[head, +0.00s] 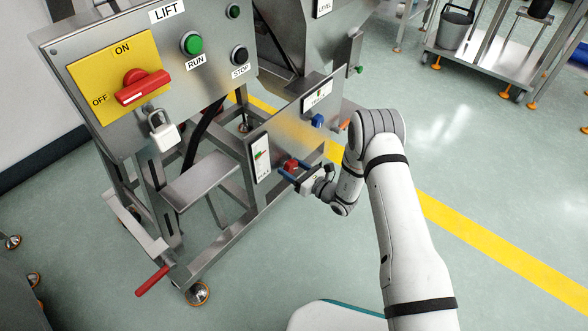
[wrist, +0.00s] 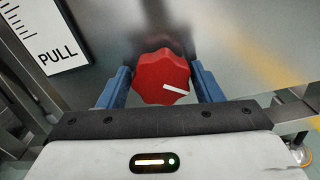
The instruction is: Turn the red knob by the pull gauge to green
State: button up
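The red knob (wrist: 160,78) is a lobed knob on a grey metal panel. Its white pointer line points right and slightly down in the wrist view. In the head view the knob (head: 290,166) sits low on the machine, right of the white pull gauge (head: 260,158), which carries green and red marks. The gauge also shows in the wrist view (wrist: 45,35), with black ticks and the word PULL; no coloured part shows there. My gripper (wrist: 160,80) has its two blue fingers on either side of the knob, very close. I cannot tell whether they touch it.
A second panel section with a blue knob (head: 318,121) is just above and right of my gripper. Higher up is a control panel with a red switch (head: 142,87), a padlock (head: 162,132) and a green RUN button (head: 191,44). Open floor lies to the right.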

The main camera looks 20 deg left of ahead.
jog(key=shift+s, duration=0.1)
jog(key=c, duration=0.6)
jog(key=shift+n+b, duration=0.35)
jog(key=shift+n, duration=1.05)
jog(key=shift+c, duration=0.2)
jog(key=shift+s+f, duration=0.1)
jog(key=o, duration=0.8)
jog(key=shift+c, duration=0.2)
jog(key=shift+o, duration=1.1)
jog(key=p+v, duration=0.2)
jog(key=v, duration=0.5)
jog(key=shift+d+p, duration=0.3)
jog(key=shift+d, duration=0.1)
